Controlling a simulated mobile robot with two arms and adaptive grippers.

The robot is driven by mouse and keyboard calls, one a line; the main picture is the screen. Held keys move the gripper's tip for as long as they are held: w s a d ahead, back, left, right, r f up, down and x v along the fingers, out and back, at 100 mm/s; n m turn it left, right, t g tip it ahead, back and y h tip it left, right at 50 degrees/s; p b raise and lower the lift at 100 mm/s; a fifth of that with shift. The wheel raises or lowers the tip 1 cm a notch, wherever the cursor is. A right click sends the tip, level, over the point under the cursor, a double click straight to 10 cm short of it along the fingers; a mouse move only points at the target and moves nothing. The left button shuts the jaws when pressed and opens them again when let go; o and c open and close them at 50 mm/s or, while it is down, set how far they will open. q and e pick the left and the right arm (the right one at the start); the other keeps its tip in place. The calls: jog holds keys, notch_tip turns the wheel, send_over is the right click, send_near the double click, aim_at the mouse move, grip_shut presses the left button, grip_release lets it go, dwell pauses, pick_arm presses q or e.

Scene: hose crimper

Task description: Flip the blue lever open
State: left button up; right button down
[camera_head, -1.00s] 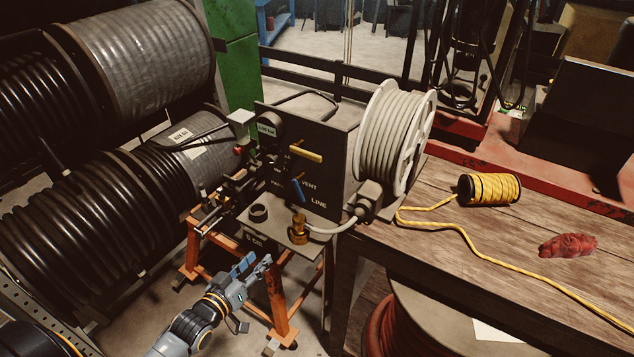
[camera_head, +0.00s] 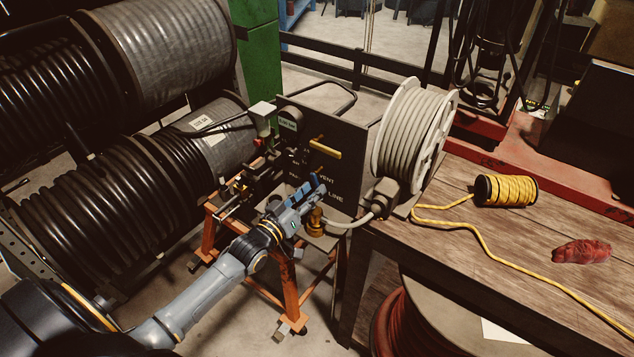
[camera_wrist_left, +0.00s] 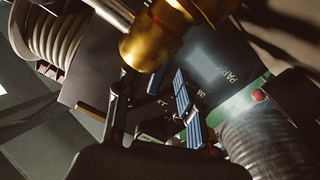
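The blue lever's place on the dark panel (camera_head: 347,165) is behind my left gripper in the head view, so I cannot tell the lever apart from the gripper's blue finger pads. My left gripper (camera_head: 318,188) is in front of the panel, below the yellow lever (camera_head: 325,149). In the left wrist view, its ribbed blue finger pad (camera_wrist_left: 185,105) and a dark finger stand apart, with nothing visible gripped between them. A brass fitting (camera_wrist_left: 158,38) looms close to the fingers there; it also shows below the gripper in the head view (camera_head: 315,222). My right gripper is out of view.
A white hose reel (camera_head: 405,135) stands right of the panel. A wooden table (camera_head: 480,245) holds a yellow rope spool (camera_head: 506,190) and a red cloth (camera_head: 582,252). Large black hose reels (camera_head: 100,205) fill the left. An orange stand (camera_head: 288,285) is under the machine.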

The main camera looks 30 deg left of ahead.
aim_at(315, 187)
pick_arm(q)
jog(key=w, duration=0.3)
jog(key=shift+d, duration=0.2)
jog(key=shift+w, duration=0.1)
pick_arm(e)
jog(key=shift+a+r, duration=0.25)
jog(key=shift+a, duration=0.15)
pick_arm(q)
grip_shut()
jog(key=shift+a+f+m, duration=0.1)
jog(key=shift+a+m, duration=0.1)
jog(key=shift+m, duration=0.5)
jog(key=m, duration=0.3)
jog(key=shift+a, duration=0.4)
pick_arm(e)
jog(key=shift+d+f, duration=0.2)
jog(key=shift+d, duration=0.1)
